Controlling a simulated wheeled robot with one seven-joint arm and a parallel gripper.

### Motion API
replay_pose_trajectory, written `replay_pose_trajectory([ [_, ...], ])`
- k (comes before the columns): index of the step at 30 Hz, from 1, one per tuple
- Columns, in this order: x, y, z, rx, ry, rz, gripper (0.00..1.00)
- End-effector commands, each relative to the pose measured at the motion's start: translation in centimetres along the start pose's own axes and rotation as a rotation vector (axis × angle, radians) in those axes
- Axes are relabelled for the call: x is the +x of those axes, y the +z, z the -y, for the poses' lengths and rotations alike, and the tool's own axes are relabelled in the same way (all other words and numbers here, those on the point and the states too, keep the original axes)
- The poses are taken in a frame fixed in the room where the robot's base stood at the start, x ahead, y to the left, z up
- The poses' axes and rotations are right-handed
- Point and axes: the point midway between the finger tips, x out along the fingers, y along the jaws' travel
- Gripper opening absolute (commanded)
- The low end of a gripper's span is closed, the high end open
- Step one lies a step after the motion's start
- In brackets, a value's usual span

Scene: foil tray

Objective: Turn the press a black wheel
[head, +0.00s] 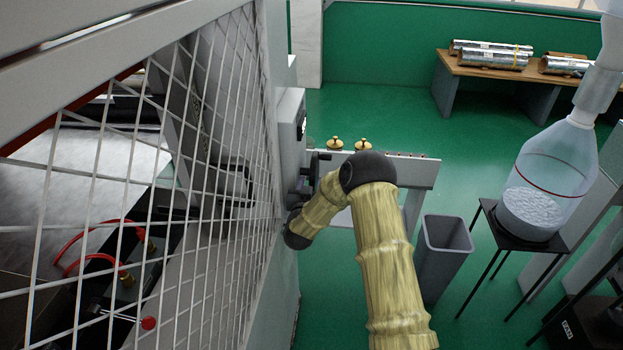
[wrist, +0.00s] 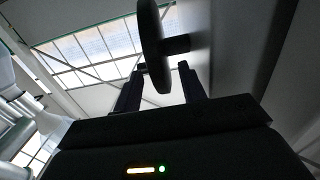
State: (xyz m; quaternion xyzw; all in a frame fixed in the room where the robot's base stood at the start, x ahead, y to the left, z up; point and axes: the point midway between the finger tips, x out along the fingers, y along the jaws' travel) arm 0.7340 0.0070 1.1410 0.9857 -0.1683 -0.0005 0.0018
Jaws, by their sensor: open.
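The black wheel (wrist: 152,45) shows edge-on in the wrist view, a dark upright disc on a short shaft that runs right to a grey panel. My gripper (wrist: 161,68) is open, its two dark fingers pointing up towards the wheel. The wheel's lower edge lies between the fingertips in the picture; I cannot tell whether either finger touches it. In the head view, my arm bends down to the press side and dark parts (head: 312,165) stick out from the grey machine there. I cannot tell the wheel and my gripper apart among them.
A white mesh guard (head: 215,150) fills the left of the head view. A grey bin (head: 443,245) and a stand with a clear vessel (head: 545,185) are to the right. A bench (head: 510,68) holds foil rolls at the back. Green floor between is free.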

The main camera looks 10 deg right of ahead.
Motion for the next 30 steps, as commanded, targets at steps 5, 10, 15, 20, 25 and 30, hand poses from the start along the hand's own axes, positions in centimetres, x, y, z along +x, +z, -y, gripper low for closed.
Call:
replay_pose_trajectory([
  [5,1.05,-0.02,-0.06,0.000,0.001,0.000,0.41],
  [10,1.11,0.04,-0.04,0.000,0.000,0.001,0.41],
  [15,1.10,0.03,-0.05,0.000,0.001,0.000,0.25],
  [20,1.09,0.02,-0.04,0.000,0.001,0.000,0.00],
  [25,1.08,0.06,-0.05,0.000,0.001,-0.001,0.00],
  [30,1.10,0.49,-0.04,-0.001,0.002,-0.019,0.00],
])
